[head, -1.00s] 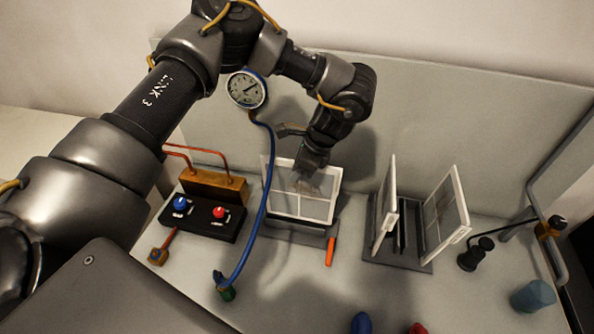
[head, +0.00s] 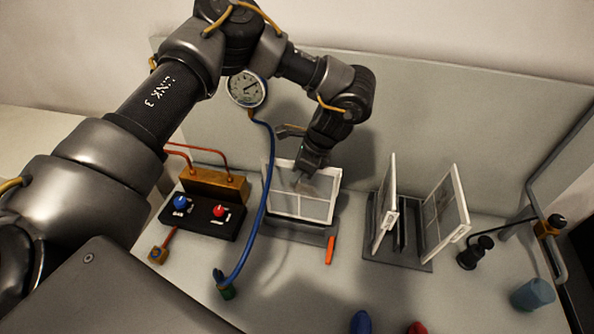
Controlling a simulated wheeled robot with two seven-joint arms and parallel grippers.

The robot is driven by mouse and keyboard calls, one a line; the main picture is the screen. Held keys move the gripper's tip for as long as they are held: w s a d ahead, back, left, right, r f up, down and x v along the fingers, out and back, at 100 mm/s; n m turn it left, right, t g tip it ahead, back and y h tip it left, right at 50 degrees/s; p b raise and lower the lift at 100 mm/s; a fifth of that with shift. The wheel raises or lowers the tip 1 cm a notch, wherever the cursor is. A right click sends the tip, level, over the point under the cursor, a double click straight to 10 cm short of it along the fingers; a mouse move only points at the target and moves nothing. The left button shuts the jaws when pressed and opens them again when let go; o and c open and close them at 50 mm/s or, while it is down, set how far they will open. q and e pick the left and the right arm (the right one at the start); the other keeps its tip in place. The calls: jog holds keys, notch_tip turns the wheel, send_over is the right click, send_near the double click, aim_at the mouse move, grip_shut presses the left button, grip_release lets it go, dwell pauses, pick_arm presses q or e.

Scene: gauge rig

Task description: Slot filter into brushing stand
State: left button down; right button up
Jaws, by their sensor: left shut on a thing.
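A white-framed filter (head: 315,206) with a grey mesh stands upright in the middle of the table, over a flat grey base that looks like the brushing stand (head: 288,233). My left gripper (head: 304,178) reaches down from above and is shut on the filter near its upper edge, covering part of the frame and mesh. The filter's lower edge is at the stand; I cannot tell whether it is fully seated. My right gripper is not in view.
A grey rack (head: 398,251) holding two more white-framed filters stands to the right. An orange-handled tool (head: 330,250) lies by the stand's right end. A blue hose (head: 262,205) from a gauge (head: 246,89) runs close on the left, near a black valve block (head: 200,216).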

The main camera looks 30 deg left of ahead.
pick_arm(q)
jog(key=shift+f+b, duration=0.7)
jog(key=shift+f, duration=0.85)
jog(key=c, duration=1.5)
grip_release()
jog(key=b+v, duration=0.2)
jog(key=v, duration=0.7)
jog(key=shift+d+r+b, duration=0.2)
jog(key=shift+r+b, duration=0.05)
jog(key=shift+b, duration=0.15)
jog(key=shift+w+d+r, duration=0.1)
jog(key=shift+d+r, duration=0.1)
jog(key=shift+r, duration=0.35)
